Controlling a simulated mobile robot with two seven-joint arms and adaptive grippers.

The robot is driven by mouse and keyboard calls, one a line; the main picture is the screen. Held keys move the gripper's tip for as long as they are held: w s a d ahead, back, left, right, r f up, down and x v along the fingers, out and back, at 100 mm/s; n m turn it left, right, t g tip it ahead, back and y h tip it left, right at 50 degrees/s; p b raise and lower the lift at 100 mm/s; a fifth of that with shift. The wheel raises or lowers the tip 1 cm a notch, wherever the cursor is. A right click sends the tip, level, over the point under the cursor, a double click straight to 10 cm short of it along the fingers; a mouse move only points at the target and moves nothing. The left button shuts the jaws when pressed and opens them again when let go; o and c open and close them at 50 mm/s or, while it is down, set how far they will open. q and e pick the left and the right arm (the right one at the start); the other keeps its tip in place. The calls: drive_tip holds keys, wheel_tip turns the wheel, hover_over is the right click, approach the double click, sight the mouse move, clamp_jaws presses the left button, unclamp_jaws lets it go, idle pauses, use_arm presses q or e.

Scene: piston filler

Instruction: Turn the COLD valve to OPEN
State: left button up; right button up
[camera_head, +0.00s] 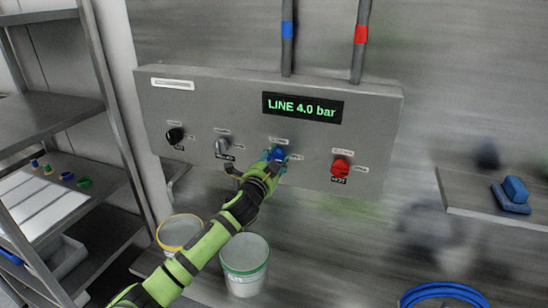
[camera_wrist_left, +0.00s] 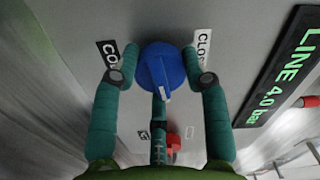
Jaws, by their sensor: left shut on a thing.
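The COLD valve is a round blue knob (camera_head: 279,154) on the front of the grey panel, right of the middle and below the display. In the left wrist view the blue knob (camera_wrist_left: 158,66) carries a pale pointer mark running down and slightly right. My left gripper (camera_head: 275,157) is at the knob, with one finger on each side; its fingers (camera_wrist_left: 160,78) are shut on the knob in the wrist view. A partly hidden label starting "CO" (camera_wrist_left: 106,53) lies left of the knob, and a partly hidden "CLOS" label (camera_wrist_left: 203,47) lies right. My right gripper is not in view.
The panel (camera_head: 225,100) also carries a black knob (camera_head: 175,135), a grey knob (camera_head: 221,147), a red knob (camera_head: 341,167) and a display (camera_head: 302,107) reading "LINE 4.0 bar". Two buckets (camera_head: 245,280) (camera_head: 178,232) stand below. Shelving (camera_head: 60,120) is at left, a ledge (camera_head: 470,200) at right.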

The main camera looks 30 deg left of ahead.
use_arm(q)
drive_tip(key=shift+r+m, duration=0.35)
drive_tip(key=shift+m, duration=0.35)
drive_tip(key=o, duration=1.2)
drive_tip(key=shift+f, duration=0.1)
drive_tip(key=shift+c, duration=0.2)
drive_tip(key=shift+w+d+f, duration=0.1)
drive_tip(key=shift+d, duration=0.05)
drive_tip(key=shift+s+f, duration=0.15)
drive_tip(key=shift+s, duration=0.35)
drive_tip(key=v, duration=1.1)
